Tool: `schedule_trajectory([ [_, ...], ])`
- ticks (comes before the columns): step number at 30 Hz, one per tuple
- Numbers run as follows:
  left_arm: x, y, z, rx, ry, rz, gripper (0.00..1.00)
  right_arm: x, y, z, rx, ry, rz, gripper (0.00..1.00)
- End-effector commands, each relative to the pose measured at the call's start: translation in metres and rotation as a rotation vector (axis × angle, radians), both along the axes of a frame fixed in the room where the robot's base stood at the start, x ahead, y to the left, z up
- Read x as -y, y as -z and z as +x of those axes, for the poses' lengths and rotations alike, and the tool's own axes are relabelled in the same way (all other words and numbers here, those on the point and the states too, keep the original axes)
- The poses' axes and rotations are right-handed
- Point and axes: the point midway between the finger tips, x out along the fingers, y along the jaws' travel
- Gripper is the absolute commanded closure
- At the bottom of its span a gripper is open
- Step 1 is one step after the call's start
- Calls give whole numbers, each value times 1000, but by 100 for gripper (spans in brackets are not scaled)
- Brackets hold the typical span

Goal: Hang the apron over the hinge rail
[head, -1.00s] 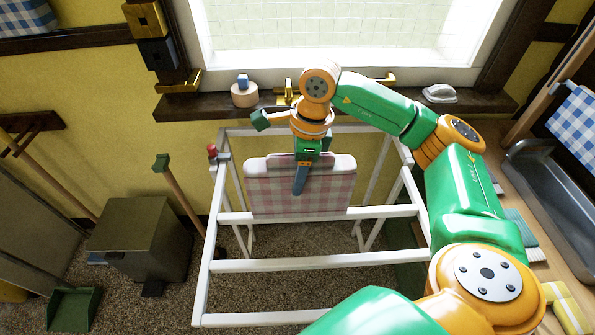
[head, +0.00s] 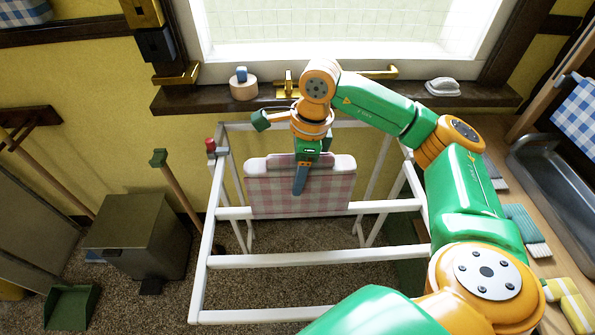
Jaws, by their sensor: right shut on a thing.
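A pink-and-white checked apron (head: 300,195) hangs from a pale, rounded top edge in the middle of the head view. The apron's lower edge overlaps the rack's middle crossbar (head: 385,206) in the picture. I cannot tell whether they touch. I cannot tell for certain which bar is the hinge rail. My left gripper is out of view.
A bin (head: 140,235) and a green dustpan (head: 72,307) stand left. A wooden counter with a sink (head: 560,185) and cloths (head: 524,229) lies right.

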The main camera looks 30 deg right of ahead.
Motion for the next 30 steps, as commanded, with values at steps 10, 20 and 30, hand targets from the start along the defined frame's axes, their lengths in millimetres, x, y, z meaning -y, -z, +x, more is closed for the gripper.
schedule_trajectory([
  [10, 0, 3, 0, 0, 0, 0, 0, 0, 3, 0, 0, 0, 0, 100],
  [20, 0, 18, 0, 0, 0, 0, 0, 0, 20, 0, 1, 0, 1, 100],
  [30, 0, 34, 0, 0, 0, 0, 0, 0, 37, 0, 1, 0, 1, 100],
])
